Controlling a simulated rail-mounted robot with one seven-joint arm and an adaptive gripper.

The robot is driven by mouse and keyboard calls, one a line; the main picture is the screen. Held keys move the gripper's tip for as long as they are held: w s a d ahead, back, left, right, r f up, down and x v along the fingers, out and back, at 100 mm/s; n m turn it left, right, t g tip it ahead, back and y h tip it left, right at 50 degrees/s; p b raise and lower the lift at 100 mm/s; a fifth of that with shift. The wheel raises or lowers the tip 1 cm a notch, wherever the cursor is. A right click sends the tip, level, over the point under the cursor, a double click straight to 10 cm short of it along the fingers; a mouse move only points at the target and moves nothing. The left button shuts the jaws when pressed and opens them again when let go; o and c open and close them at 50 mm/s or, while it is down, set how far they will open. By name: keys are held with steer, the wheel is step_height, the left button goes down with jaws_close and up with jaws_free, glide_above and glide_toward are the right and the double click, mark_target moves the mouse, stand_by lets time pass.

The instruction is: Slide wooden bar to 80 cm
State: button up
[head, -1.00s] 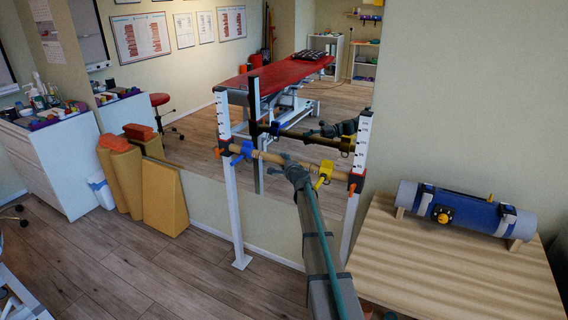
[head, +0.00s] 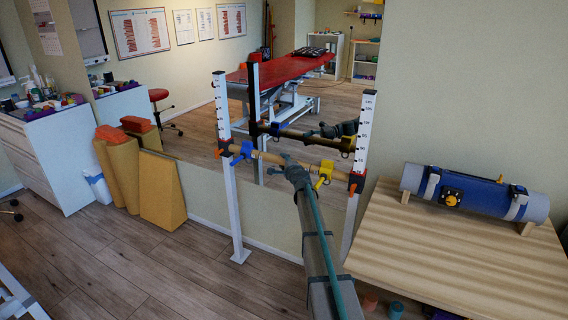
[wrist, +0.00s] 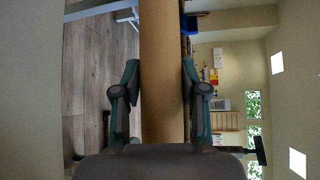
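The wooden bar (head: 272,157) spans two white posts with height marks, the left post (head: 223,107) and the right post (head: 364,131). It carries a blue clamp (head: 243,151) and a yellow clamp (head: 323,173); dark and red-orange holders sit at both posts. My gripper (head: 294,172) is on the bar between the two clamps. In the wrist view the bar (wrist: 162,85) runs between the fingers of my gripper (wrist: 161,85), which lie close against both its sides. The number at the bar's height is too small to read.
A mirror behind the posts reflects the bar, my arm and a red treatment table (head: 280,70). A wooden table (head: 450,255) with a blue-grey roll (head: 475,194) stands close on the right. Orange wedges (head: 160,190) lean at the left. The floor before the left post is clear.

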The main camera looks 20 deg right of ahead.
steer(key=o, duration=0.4)
steer(key=shift+s+f, duration=0.1)
steer(key=shift+f, duration=0.2)
steer(key=shift+r, duration=0.1)
steer(key=s+a+r, duration=0.1)
steer(key=s, duration=1.1)
steer(key=shift+r, duration=0.3)
steer(key=shift+r, duration=0.1)
